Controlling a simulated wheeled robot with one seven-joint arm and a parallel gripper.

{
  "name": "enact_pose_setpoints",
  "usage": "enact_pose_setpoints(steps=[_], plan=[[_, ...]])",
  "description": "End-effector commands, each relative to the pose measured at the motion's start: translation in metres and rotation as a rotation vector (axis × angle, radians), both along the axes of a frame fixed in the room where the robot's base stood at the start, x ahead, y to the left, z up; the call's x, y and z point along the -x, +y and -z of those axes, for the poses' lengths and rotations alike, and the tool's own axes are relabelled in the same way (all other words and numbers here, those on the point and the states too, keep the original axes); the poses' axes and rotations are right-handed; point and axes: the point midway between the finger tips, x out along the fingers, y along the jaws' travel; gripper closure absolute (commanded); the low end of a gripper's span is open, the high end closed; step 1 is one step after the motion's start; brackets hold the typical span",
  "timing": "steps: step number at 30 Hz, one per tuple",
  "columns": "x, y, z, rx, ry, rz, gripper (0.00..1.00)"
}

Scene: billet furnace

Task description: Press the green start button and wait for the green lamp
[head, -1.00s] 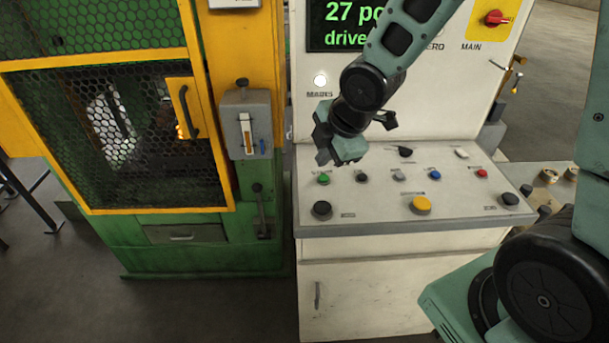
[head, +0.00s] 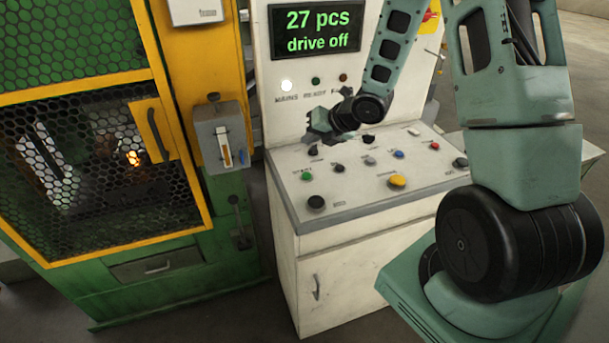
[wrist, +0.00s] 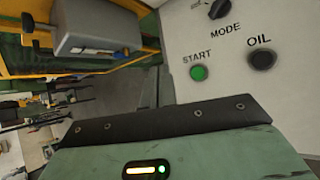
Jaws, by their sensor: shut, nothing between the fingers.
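The green start button (head: 306,174) sits on the sloped console top at its left side. It also shows in the wrist view, labelled START (wrist: 199,73). The green lamp (head: 316,81), on the upright panel under the display, looks dark. My gripper (head: 314,137) is shut and empty. In the head view it appears above the start button in the picture, over the back left of the console and apart from the button. Its fingertips are small and hard to make out. In the wrist view its green housing (wrist: 170,150) fills the bottom, and the button is uncovered.
The display (head: 318,31) reads "27 pcs drive off". The white mains lamp (head: 287,85) is lit; the red lamp (head: 343,77) looks dark. A black OIL button (wrist: 262,59) and MODE knob (wrist: 219,9) are near START. The caged furnace (head: 95,165) stands left.

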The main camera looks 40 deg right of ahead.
Motion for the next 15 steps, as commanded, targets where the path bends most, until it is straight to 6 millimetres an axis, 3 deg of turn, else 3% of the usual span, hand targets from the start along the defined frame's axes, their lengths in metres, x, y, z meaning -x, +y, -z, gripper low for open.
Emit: enact_pose_setpoints(steps=[8,15], plan=[[0.0,0.0,0.006,-0.001,0.002,0.001,1.0],[0.0,0.0,0.03,-0.001,0.003,0.002,1.0]])
